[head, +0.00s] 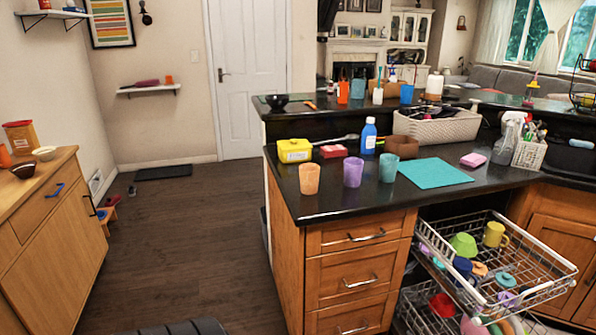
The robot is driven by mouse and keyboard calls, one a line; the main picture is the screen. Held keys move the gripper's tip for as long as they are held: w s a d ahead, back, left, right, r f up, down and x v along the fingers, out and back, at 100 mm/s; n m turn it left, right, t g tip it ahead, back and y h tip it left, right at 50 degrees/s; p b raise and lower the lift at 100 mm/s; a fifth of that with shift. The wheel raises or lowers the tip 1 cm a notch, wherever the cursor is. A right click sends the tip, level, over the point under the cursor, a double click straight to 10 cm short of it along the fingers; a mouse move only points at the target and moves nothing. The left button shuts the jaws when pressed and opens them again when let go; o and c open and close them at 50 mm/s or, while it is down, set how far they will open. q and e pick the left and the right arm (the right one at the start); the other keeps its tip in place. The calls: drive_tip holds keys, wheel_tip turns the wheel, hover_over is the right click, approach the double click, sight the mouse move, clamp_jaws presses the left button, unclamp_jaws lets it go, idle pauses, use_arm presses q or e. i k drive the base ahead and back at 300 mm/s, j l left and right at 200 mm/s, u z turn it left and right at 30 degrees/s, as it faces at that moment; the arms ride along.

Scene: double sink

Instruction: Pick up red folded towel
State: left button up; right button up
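A small red, block-shaped item (333,151), which looks like the red folded towel, lies on the dark countertop (330,205). It sits between a yellow box (294,150) and a blue bottle (368,136), behind the orange cup (309,179) and purple cup (353,172). It is too small to make out its folds. Neither of my grippers shows in the head view.
A teal cloth (433,173) lies flat to the right, near a pink sponge (473,160). Below, a wire dish rack (540,258) is pulled out from the cabinet. Drawers (352,280) front the counter. The wooden floor (190,235) on the left is mostly clear.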

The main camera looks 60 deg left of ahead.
sight(330, 151)
drive_tip(key=u, duration=1.55)
